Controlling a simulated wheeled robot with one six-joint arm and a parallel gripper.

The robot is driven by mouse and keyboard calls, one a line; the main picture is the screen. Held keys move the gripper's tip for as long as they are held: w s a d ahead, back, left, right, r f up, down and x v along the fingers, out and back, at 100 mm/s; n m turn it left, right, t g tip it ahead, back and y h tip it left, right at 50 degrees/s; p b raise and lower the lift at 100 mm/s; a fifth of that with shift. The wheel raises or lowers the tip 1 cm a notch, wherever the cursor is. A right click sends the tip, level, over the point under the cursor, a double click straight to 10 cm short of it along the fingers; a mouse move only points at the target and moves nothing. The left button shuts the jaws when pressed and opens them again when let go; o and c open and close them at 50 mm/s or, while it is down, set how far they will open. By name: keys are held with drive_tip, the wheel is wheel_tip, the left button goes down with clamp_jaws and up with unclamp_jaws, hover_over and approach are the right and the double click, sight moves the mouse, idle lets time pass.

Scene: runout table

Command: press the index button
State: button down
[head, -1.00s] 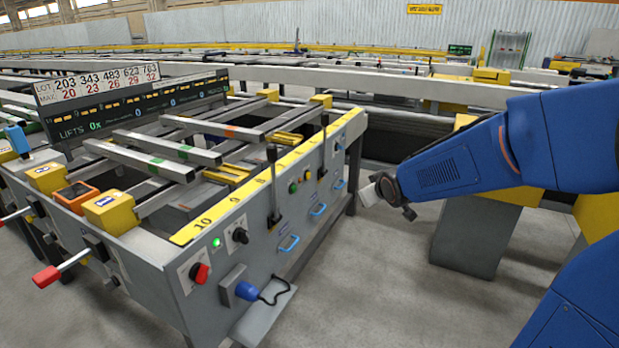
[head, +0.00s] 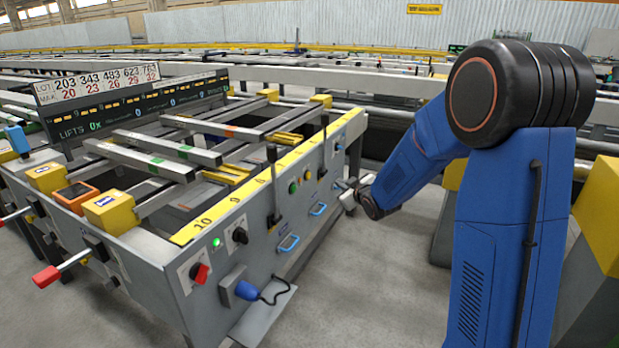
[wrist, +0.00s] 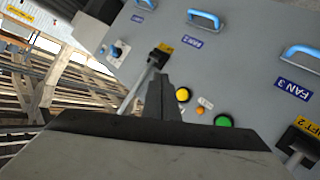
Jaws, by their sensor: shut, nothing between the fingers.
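The grey side panel of the runout table carries a green button (head: 293,188) and a yellow button (head: 307,174) side by side. In the wrist view the yellow button (wrist: 182,94) and green button (wrist: 223,120) show just right of my fingers, with a small orange light between them. I cannot read a label that tells which one is the index button. My gripper (head: 347,197) is in front of the panel, right of the buttons in the head view. In the wrist view its dark fingers (wrist: 160,90) are shut and empty; contact with the panel cannot be told.
Black levers (head: 273,185) stand out from the panel, and one lever (wrist: 140,85) is close left of my fingers in the wrist view. Blue handles (head: 289,243) sit below. A blue plug (head: 246,291) with cable juts out nearer. Floor right of the table is open.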

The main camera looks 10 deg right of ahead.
idle(0.3)
drive_tip(key=w+a, duration=0.5)
drive_tip(key=a, duration=0.2)
idle(0.5)
drive_tip(key=shift+w+a, duration=0.15)
drive_tip(key=shift+a, duration=0.05)
idle(1.8)
drive_tip(key=shift+w+a, duration=0.2)
drive_tip(key=shift+w+a, duration=0.25)
drive_tip(key=shift+a, duration=0.15)
idle(1.1)
drive_tip(key=shift+s+d, duration=0.55)
drive_tip(key=shift+d, duration=0.15)
idle(0.3)
drive_tip(key=shift+s+d, duration=0.75)
drive_tip(key=shift+d, duration=0.3)
drive_tip(key=shift+s+d, duration=0.7)
drive_tip(key=shift+d, duration=0.3)
